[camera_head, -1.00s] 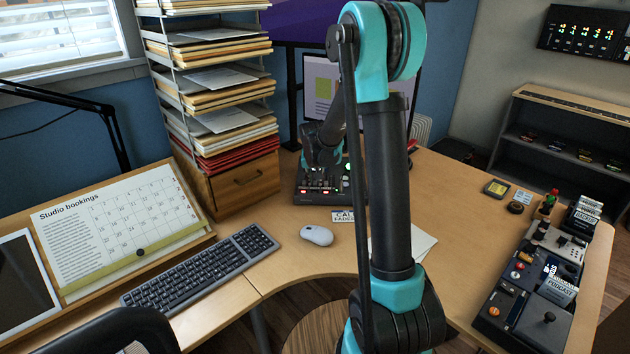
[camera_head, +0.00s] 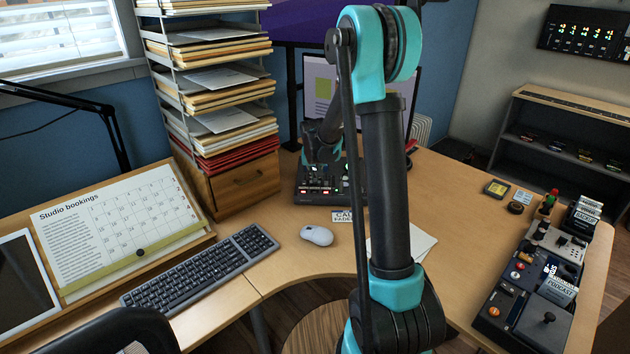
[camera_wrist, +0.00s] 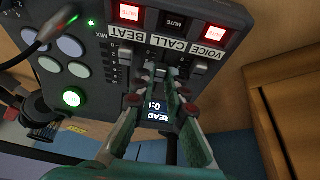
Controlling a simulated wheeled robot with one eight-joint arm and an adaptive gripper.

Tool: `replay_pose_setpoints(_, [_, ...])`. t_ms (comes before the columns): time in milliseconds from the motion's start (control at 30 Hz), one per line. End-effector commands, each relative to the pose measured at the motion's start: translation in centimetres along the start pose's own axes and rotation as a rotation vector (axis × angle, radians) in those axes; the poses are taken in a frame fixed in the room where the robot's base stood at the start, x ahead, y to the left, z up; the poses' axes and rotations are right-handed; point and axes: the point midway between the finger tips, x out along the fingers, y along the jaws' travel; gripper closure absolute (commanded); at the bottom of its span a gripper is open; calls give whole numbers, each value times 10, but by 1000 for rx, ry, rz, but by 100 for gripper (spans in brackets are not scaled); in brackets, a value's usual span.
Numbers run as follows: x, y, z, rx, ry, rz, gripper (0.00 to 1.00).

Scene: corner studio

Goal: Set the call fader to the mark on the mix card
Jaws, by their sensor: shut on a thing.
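The mixer (camera_head: 309,189) stands at the back of the desk, partly hidden by my arm. In the wrist view the mixer (camera_wrist: 222,100) appears upside down, with BEAT, CALL and VOICE labels. My gripper (camera_wrist: 170,78) is shut on the small cap of the call fader (camera_wrist: 158,70), below the CALL label. The fingers hide most of the cap and its slot. The voice fader (camera_wrist: 199,69) and beat fader (camera_wrist: 125,57) lie on either side. A card reading CALL FADER (camera_head: 343,216) lies in front of the mixer; any mark on it is too small to read.
A mouse (camera_head: 316,236) and keyboard (camera_head: 203,268) lie in front of the mixer. A wooden drawer unit (camera_head: 245,180) with stacked papers stands left of it. A white sheet (camera_head: 424,243) lies partly behind my arm. Several devices crowd the desk's right end.

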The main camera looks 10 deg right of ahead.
Motion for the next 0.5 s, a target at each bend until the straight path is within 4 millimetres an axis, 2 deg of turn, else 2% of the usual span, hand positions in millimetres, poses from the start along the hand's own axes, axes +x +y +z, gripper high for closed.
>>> replay_pose_setpoints(100, [6, 0, -15, 1, 1, -1, 100])
replay_pose_setpoints(367, [6, 0, -16, 0, 1, -1, 100])
replay_pose_setpoints(400, [6, 0, -16, 0, 1, -1, 84])
replay_pose_setpoints(500, [6, 0, -16, 0, 1, -1, 78])
